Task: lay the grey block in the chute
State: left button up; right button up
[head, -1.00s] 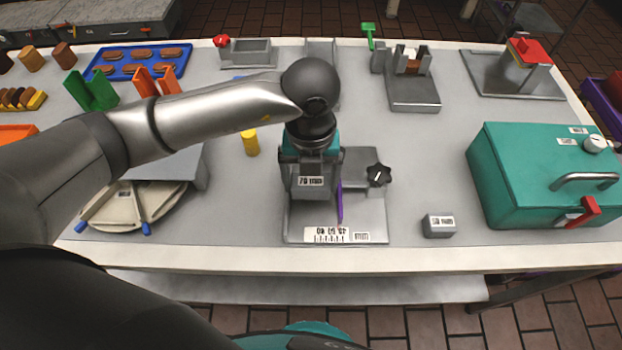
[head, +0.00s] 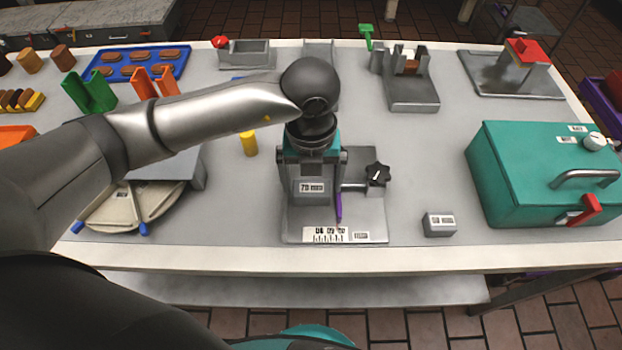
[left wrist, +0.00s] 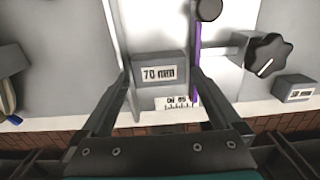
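A grey block labelled 70 mm (head: 311,190) sits on the grey fixture plate (head: 368,220), left of a thin purple strip (head: 339,205). I take this channel-like fixture for the chute. The block also shows in the left wrist view (left wrist: 159,72), above a printed scale. My left gripper (head: 313,165) is directly over the block, with one finger on each side. Its fingers (left wrist: 161,85) look spread a little wider than the block, so it appears open. The block's underside is hidden. My right gripper is not in view.
A black knob (head: 377,174) stands on the fixture's right. A smaller grey labelled block (head: 439,224) lies to the right, before a teal box (head: 540,175) with a red lever. A yellow cylinder (head: 249,143) stands left of the gripper. The front right counter is mostly clear.

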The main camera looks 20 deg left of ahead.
aim_at(310, 189)
pick_arm(q)
jog(key=shift+s+a+f, duration=0.2)
jog(key=shift+s+f, duration=0.1)
jog(key=shift+f, duration=0.3)
jog(key=shift+r+p, duration=0.25)
jog(key=shift+p, duration=0.05)
notch_tip(310, 189, up, 13)
jog(key=p, duration=0.2)
jog(key=shift+w, duration=0.25)
